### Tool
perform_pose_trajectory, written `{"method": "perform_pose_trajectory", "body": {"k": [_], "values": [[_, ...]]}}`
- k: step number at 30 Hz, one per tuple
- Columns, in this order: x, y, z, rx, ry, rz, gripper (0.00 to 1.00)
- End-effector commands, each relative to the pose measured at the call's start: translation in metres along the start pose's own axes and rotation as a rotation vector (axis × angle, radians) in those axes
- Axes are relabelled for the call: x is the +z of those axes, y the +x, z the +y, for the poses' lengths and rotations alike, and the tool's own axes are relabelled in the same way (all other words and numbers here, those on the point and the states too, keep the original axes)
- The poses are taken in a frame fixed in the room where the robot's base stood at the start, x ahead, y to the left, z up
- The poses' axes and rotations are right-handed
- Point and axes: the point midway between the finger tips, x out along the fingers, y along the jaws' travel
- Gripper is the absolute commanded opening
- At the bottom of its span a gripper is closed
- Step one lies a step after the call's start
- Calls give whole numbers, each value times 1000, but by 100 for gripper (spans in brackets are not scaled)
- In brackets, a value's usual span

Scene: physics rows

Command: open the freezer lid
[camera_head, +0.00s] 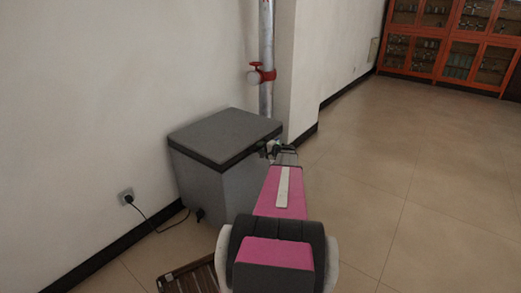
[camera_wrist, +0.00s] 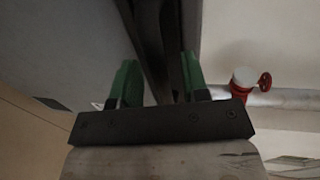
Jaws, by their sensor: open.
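The grey chest freezer (camera_head: 205,185) stands against the wall in the head view, its darker lid (camera_head: 225,133) down on the body. My gripper (camera_head: 268,149) is at the lid's right front edge, at the end of my pink arm. In the wrist view my gripper (camera_wrist: 159,85) shows its two green fingers apart, with the dark lid edge (camera_wrist: 150,40) running up between and beyond them. The fingers are open; I cannot tell whether either touches the lid. The grey freezer side also shows in the wrist view (camera_wrist: 65,45).
A vertical metal pipe (camera_head: 266,50) with a red valve (camera_head: 262,75) rises behind the freezer. A cord runs to a wall socket (camera_head: 126,196). A slatted wooden thing (camera_head: 190,279) lies at the bottom. An orange cabinet (camera_head: 455,45) stands far right; the floor (camera_head: 400,170) between is clear.

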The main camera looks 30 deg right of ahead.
Motion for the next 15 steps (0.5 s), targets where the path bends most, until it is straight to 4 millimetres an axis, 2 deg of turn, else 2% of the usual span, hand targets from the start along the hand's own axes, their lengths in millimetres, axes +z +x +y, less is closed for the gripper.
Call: {"method": "perform_pose_trajectory", "body": {"k": [11, 12, 14, 15], "values": [[0, 6, 0, 0, 0, 1, 41], [0, 6, 0, 0, 0, 1, 35], [0, 6, 0, 0, 0, 0, 15], [0, 6, 0, 0, 0, 0, 2]]}}
